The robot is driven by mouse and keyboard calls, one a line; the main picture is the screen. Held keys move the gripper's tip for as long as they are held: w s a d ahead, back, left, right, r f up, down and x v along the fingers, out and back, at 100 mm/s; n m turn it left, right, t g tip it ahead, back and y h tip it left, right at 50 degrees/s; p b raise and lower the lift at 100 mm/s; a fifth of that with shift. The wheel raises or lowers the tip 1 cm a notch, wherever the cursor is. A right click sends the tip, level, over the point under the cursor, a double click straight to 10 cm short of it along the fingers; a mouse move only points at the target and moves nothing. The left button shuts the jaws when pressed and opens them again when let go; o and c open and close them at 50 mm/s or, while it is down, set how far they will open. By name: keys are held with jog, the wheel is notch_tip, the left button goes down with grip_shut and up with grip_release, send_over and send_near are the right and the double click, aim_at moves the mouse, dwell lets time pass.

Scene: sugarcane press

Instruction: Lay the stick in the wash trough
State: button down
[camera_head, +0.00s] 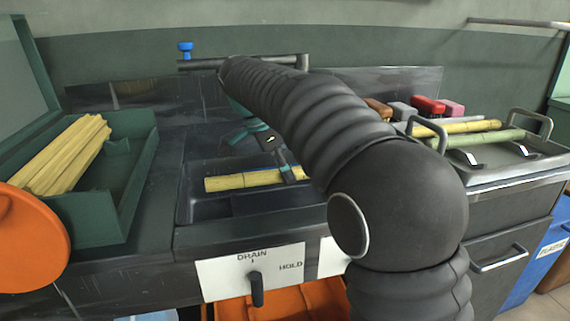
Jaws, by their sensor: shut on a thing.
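A yellow cane stick (238,181) lies level, left to right, within the outline of the dark wash trough (186,205). I cannot tell whether it touches the trough floor or hangs a little above it. My gripper (287,173) is shut on the stick toward its right part. My black arm hides the trough's right side and may hide part of the stick's right end.
A green box (125,185) with several yellow sticks (62,157) stands at left, beside an orange disc (30,240). A metal tray (500,165) with sticks is at right. A DRAIN/HOLD lever (257,289) is on the front. A pipe (215,64) runs behind.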

jog(key=shift+f+b, duration=2.7)
jog(key=shift+f, duration=1.1)
jog(key=shift+c, duration=0.8)
grip_release()
jog(key=shift+p+v, duration=3.25)
jog(key=shift+v, duration=0.3)
